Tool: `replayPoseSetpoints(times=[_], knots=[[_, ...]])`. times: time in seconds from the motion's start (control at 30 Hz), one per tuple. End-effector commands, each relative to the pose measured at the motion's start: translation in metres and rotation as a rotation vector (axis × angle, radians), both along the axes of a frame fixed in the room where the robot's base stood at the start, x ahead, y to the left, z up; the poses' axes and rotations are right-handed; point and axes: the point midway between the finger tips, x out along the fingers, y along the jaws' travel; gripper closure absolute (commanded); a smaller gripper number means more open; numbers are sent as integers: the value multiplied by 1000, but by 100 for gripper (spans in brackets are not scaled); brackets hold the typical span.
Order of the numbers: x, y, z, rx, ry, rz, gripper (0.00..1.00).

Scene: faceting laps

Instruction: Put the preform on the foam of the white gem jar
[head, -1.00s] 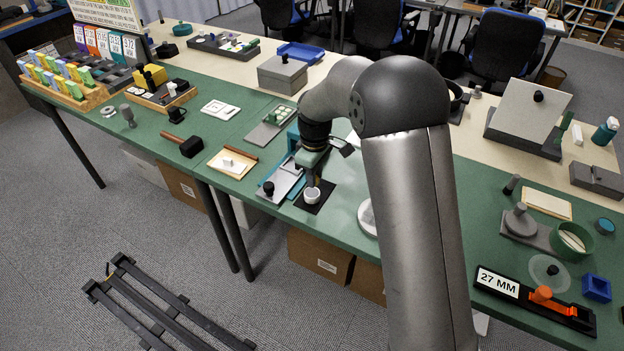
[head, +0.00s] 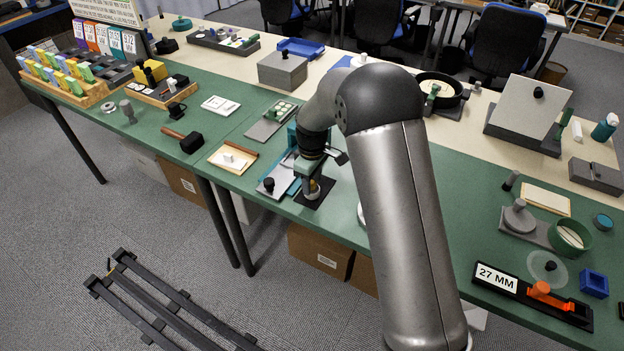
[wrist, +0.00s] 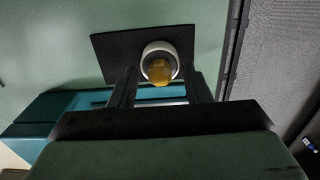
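The white gem jar (wrist: 146,50) stands on a black mat (wrist: 110,47) in the wrist view. The yellow, faceted preform (wrist: 160,72) shows at the jar's mouth, overlapping its near rim. I cannot tell whether it touches the foam, which is hidden. My gripper (wrist: 160,80) has its two fingers on either side of the preform, with a visible gap on each side, so it looks open. In the head view my gripper (head: 312,187) is down at the jar, and a spot of amber shows between the fingers.
A teal and grey fixture with a black knob (head: 268,184) stands just left of the mat. A wooden tray with a white block (head: 232,158) and a black mallet (head: 190,143) lie farther left. The table's front edge is close to the mat.

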Motion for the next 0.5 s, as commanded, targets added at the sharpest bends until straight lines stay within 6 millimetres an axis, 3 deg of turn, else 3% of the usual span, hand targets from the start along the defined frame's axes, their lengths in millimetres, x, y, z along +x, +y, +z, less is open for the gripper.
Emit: replayPoseSetpoints(times=[0.33, 0.5], knots=[[1, 0, 9, 1, -3, 0, 56], [1, 0, 39, 2, -5, 0, 56]])
